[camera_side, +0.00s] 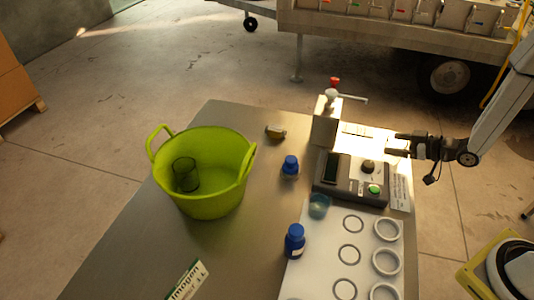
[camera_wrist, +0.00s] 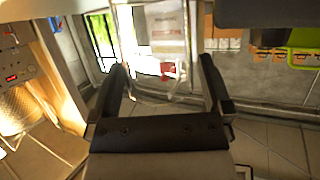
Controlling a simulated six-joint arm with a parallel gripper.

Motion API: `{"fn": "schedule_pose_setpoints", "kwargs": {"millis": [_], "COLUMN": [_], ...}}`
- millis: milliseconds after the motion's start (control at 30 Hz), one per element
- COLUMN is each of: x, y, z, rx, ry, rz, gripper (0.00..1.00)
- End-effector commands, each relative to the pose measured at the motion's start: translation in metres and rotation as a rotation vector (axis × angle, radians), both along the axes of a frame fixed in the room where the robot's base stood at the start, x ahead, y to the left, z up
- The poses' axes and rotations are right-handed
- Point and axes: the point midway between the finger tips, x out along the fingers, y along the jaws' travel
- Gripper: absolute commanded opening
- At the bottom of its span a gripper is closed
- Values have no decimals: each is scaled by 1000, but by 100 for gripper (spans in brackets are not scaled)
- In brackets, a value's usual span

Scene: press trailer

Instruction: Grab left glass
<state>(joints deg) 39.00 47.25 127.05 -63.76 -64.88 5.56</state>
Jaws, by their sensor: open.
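A small bluish see-through glass (camera_side: 319,205) stands on the table beside the front left corner of the control box. A dark see-through glass (camera_side: 186,174) stands inside the green tub (camera_side: 205,205), at its left. My gripper (camera_side: 392,145) is at the right of the table, pointing left, above and behind the control box and apart from both glasses. In the wrist view my gripper (camera_wrist: 163,78) has its two dark fingers wide apart. A clear, see-through shape (camera_wrist: 160,88) shows between them; I cannot tell whether it is a glass.
A press with a red knob (camera_side: 335,82) stands at the table's back, with the control box (camera_side: 350,180) in front. A white sheet with rings (camera_side: 350,254) lies in front. The table's front left is mostly clear.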

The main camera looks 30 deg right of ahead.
Motion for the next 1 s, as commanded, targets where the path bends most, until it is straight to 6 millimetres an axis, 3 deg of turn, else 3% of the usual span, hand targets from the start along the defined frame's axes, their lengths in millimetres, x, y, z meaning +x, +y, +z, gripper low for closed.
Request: {"fn": "schedule_pose_setpoints", "kwargs": {"millis": [567,667,833,867,1000], "x": [4,4,3,4,4], "y": [1,1,1,1,1], "z": [-1,-1,-2,-1,-1], "rx": [-1,-1,0,0,-1], "ry": [0,0,0,-1,0], "rz": [0,0,0,0,0], "gripper": [100,75,21,16,16]}}
